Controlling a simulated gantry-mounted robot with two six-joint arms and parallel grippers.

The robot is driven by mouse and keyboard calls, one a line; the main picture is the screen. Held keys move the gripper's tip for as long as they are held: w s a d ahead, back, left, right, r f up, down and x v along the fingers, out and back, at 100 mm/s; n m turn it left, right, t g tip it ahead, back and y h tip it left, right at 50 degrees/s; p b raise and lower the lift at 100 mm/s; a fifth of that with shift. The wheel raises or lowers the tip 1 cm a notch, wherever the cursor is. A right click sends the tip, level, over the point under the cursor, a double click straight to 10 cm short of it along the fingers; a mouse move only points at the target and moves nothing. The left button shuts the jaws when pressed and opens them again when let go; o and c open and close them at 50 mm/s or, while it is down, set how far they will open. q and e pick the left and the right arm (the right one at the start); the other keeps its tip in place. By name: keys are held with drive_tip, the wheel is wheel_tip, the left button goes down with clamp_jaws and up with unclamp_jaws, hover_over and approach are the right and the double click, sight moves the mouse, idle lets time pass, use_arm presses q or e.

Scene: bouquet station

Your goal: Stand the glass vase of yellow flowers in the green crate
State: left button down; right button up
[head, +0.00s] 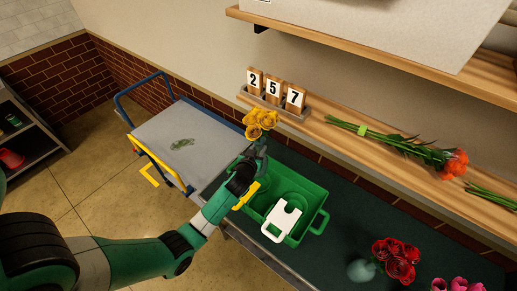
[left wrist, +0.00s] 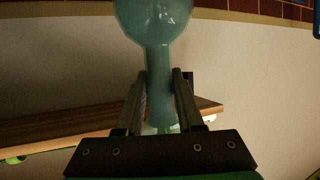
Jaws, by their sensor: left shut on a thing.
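The yellow flowers (head: 260,122) show just above my left gripper (head: 256,158) in the head view. My left gripper is shut on the neck of the glass vase (left wrist: 155,20), whose pale blue-green round body shows at the top of the left wrist view. The fingers (left wrist: 160,95) lie on both sides of the neck. In the head view the arm and gripper hide most of the vase. The green crate (head: 313,190) stands on the dark green bench, just below and right of the gripper in the picture. A white notched plate (head: 284,220) shows at its near side. My right gripper is out of view.
Red flowers (head: 398,258) with a glass vase (head: 362,270) and pink flowers (head: 458,285) stand right of the crate. A wooden shelf (head: 350,122) behind holds number blocks (head: 273,88) and bunches of cut flowers. A grey cart (head: 165,125) stands left of the bench.

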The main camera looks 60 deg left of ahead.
use_arm(q)
drive_tip(key=shift+w+f+b, duration=0.1)
drive_tip(key=shift+f+b, duration=2.7)
drive_tip(key=shift+f, duration=0.5)
wheel_tip(320, 180, down, 5)
drive_tip(key=b, duration=0.5)
drive_tip(key=shift+s+d+f+b, duration=0.1)
drive_tip(key=shift+s+f+b, duration=0.2)
drive_tip(key=shift+f, duration=0.15)
drive_tip(key=shift+s+f+b, duration=0.1)
drive_tip(key=shift+f+b, duration=0.25)
drive_tip(key=shift+f, duration=0.05)
drive_tip(key=shift+c, duration=2.3)
unclamp_jaws()
drive_tip(key=shift+f, duration=0.2)
drive_tip(key=shift+r, duration=0.3)
drive_tip(key=p+v, duration=0.1)
drive_tip(key=v, duration=0.3)
drive_tip(key=r+v, duration=0.1)
drive_tip(key=v, duration=0.3)
drive_tip(key=p+v, duration=0.1)
drive_tip(key=v, duration=0.2)
drive_tip(key=shift+d+r+p, duration=0.15)
drive_tip(key=shift+r+p, duration=0.15)
drive_tip(key=shift+r, duration=0.05)
